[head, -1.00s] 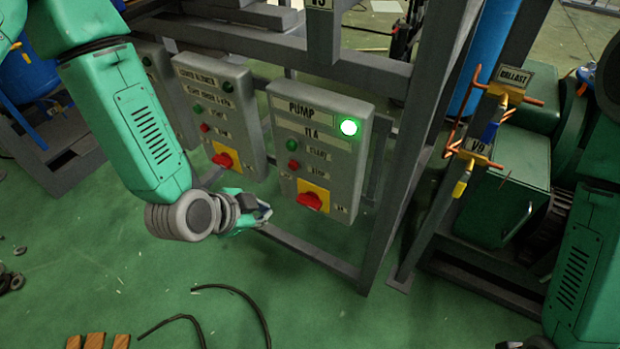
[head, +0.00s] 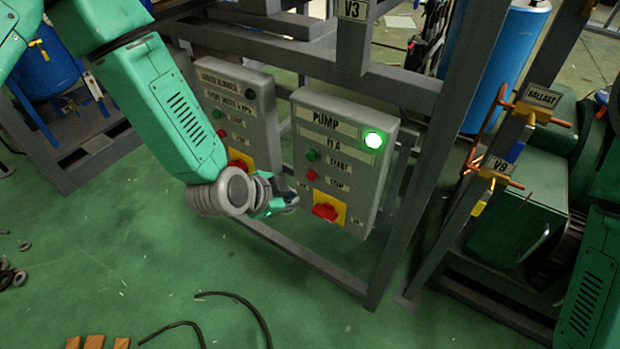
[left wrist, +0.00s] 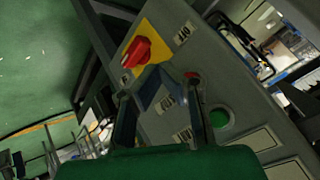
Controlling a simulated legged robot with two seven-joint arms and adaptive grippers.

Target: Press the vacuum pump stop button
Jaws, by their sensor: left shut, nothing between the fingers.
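The grey pump box (head: 382,192) hangs on the frame right of my left gripper. Its green lamp (head: 373,140) is lit at the upper right. The red stop button (head: 312,175) sits below the green start button (head: 312,155) and above a red rotary switch (head: 326,211) on a yellow plate. My left gripper (head: 287,202) is shut and empty, at the box's lower left. In the left wrist view the box face fills the middle; the stop button (left wrist: 191,75) shows at a finger's tip, partly hidden. Whether they touch, I cannot tell.
A second grey control box (head: 241,100) hangs to the left, partly behind my left arm. The grey frame post (head: 425,170) stands to the right. Valves with orange pipes (head: 497,165) and a green machine (head: 515,210) lie beyond. A black hose (head: 240,305) lies on the floor.

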